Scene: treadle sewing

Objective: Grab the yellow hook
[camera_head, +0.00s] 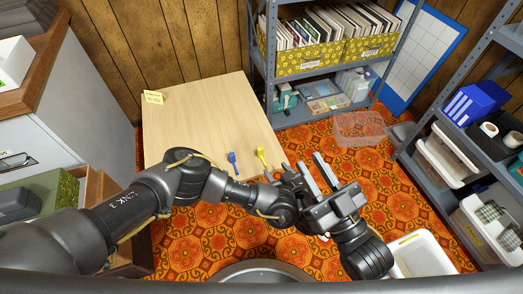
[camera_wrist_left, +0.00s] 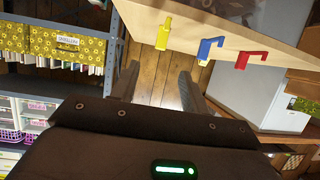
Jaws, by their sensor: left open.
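The yellow hook (camera_head: 262,156) is at the near edge of the wooden table, close to its right corner. In the left wrist view the yellow hook (camera_wrist_left: 163,32) hangs on the table edge, beyond my fingertips and roughly in line with the gap between them. My left gripper (camera_head: 283,176) is open and empty, apart from the hook; it also shows in the left wrist view (camera_wrist_left: 160,72). My right gripper (camera_head: 309,160) is open and empty, to the right of the left one and nearer the head camera.
A blue hook (camera_head: 232,160) is left of the yellow one. A red hook (camera_wrist_left: 249,58) shows only in the left wrist view. The tabletop (camera_head: 205,115) is mostly bare. A grey shelf with yellow boxes (camera_head: 310,60) stands behind at the right. A clear bin (camera_head: 360,127) is on the floor.

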